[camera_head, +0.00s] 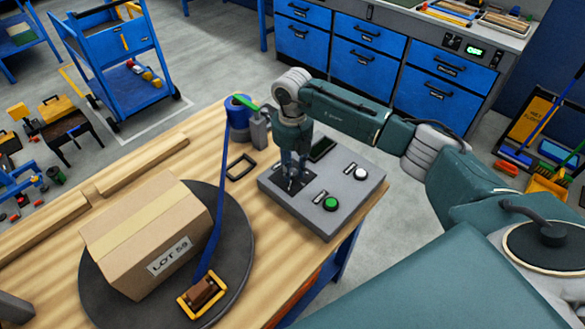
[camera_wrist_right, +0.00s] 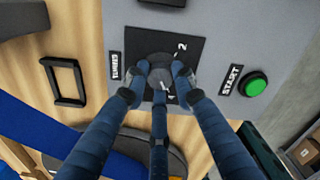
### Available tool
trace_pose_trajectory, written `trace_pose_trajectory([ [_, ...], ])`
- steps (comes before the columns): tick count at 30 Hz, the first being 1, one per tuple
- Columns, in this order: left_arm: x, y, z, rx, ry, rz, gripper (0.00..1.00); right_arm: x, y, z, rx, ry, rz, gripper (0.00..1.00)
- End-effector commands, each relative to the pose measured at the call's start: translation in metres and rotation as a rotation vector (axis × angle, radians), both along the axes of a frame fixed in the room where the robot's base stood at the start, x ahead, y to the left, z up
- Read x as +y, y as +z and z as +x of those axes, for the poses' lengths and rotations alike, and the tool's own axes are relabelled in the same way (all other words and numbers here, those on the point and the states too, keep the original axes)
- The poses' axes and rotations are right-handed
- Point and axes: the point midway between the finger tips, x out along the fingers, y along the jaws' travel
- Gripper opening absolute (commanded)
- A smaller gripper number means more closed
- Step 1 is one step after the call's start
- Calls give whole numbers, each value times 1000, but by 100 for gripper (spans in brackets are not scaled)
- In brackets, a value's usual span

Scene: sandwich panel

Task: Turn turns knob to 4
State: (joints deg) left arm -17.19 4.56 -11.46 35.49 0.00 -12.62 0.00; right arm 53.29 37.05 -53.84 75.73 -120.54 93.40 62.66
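The turns knob (camera_wrist_right: 160,72) is a dark round knob on a black square plate beside the label TURNS (camera_wrist_right: 115,66). A 2 is printed at the plate's upper right; another mark near the lower fingertip is too small to read surely. My right gripper (camera_head: 293,178) points down at the grey control panel (camera_head: 335,213). In the wrist view my right gripper (camera_wrist_right: 160,76) has its three fingers closed around the knob, the tips seeming to touch its sides. The fingers partly hide the knob and its pointer. My left gripper is not in view.
The panel carries a green START button (camera_head: 330,204), a white button (camera_head: 361,173) and a dark display (camera_head: 321,149). A cardboard box (camera_head: 146,235) stands on a dark turntable (camera_head: 237,244), with a blue strap (camera_head: 222,205) beside it. A black frame (camera_head: 241,167) lies near the panel.

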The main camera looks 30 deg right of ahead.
Motion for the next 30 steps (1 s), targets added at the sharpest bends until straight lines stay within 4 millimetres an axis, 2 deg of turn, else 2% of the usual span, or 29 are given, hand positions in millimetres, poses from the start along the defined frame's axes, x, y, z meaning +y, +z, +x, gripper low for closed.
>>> trace_pose_trajectory([
  [1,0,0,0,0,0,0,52,-1,1,1,-4,-2,0,35],
  [3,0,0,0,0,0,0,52,-1,1,1,-2,-2,0,44],
  [11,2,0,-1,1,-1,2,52,0,1,0,-1,0,0,44],
  [14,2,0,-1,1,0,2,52,0,7,1,-2,0,0,44],
  [17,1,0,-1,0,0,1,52,0,21,2,-6,0,1,44],
  [24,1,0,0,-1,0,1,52,-1,72,2,-6,0,0,44],
  [30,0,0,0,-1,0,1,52,-1,106,1,-4,-1,1,44],
])
